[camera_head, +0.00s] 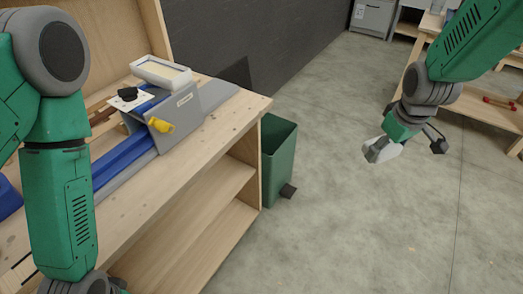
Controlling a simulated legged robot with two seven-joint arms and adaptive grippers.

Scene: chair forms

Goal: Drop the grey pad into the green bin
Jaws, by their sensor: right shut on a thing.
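The green bin (281,165) stands on the floor against the right end of the wooden workbench, with its open top facing up. My right gripper (388,147) is above the floor, to the right of the bin and clear of it. It is shut on a pale grey piece, the grey pad (380,151). Its fingers are small in the view and partly hidden by the pad and the wrist. My left arm comes down along the left edge over the bench; its gripper is out of view below.
The workbench (215,150) holds a grey and blue machine (175,115) with a yellow knob and a white tray (161,71). A dark wall runs behind. Another wooden bench (480,105) is at the right. The concrete floor between bin and gripper is clear.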

